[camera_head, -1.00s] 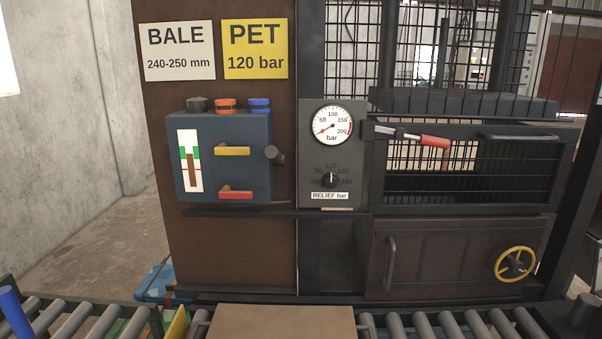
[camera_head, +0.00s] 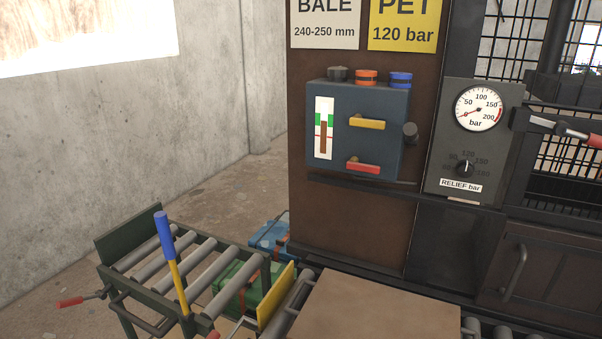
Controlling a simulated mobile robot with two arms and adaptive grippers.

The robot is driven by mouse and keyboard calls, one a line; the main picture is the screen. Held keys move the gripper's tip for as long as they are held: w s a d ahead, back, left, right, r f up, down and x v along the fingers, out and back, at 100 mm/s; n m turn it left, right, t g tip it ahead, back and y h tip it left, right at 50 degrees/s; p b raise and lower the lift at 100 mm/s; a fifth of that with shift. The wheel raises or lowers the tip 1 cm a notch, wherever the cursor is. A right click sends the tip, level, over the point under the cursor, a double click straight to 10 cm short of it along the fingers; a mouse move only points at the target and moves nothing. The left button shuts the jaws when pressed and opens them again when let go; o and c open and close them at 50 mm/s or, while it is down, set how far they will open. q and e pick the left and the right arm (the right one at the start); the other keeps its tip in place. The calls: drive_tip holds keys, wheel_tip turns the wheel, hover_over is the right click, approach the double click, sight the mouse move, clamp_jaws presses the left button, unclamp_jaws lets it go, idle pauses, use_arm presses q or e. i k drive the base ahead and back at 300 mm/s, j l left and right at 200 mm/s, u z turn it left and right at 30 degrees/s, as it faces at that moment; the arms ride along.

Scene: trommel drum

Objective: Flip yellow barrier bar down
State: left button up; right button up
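A yellow plate (camera_head: 276,297) stands upright across the end of the short roller conveyor, left of the brown box top. A lever with a yellow shaft (camera_head: 179,285) and a blue grip (camera_head: 164,235) stands upright, leaning slightly, at the conveyor's near side. I cannot tell which of the two is the barrier bar. Neither of my grippers is in view.
The roller conveyor (camera_head: 150,263) has a red-handled lever (camera_head: 70,302) at its left. A green case (camera_head: 236,289) and a blue case (camera_head: 268,237) lie beyond and below it. A brown flat-topped box (camera_head: 375,312) is at the front. The press panel (camera_head: 355,130) stands behind.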

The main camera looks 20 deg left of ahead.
sight(161, 219)
drive_tip(key=u, duration=1.6)
